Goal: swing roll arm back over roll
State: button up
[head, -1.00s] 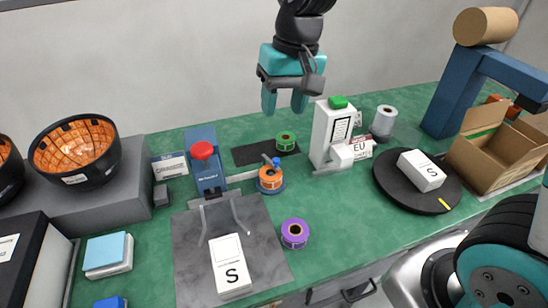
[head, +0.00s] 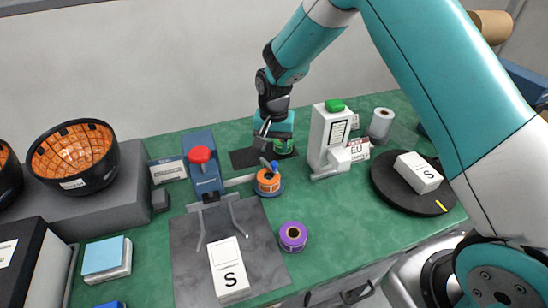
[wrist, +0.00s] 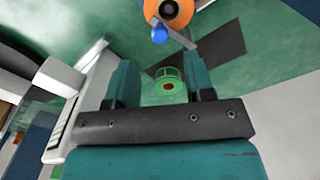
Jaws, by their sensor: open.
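The orange roll (head: 268,181) stands on a blue base in the middle of the bench; it also shows at the top of the wrist view (wrist: 166,10). The roll arm, a short grey bar (wrist: 181,39) with a blue knob (wrist: 158,35), shows at the roll's edge; in the head view the knob (head: 274,166) is by the roll's far side. How far it covers the roll I cannot tell. My gripper (head: 281,141) is open, pointing down behind the orange roll. A green roll (wrist: 168,86) shows between its fingers, and I cannot tell whether they touch it.
A dark mat (head: 243,159) lies under the green roll. A white box-shaped device (head: 327,130) with a green top stands close to the right. A blue press with a red knob (head: 201,155) is to the left. A purple roll (head: 293,236) stands in front.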

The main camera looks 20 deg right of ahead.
aim_at(274, 163)
notch_tip(274, 163, down, 6)
jog(key=shift+f+p, duration=0.1)
jog(key=shift+p, duration=0.3)
grip_shut()
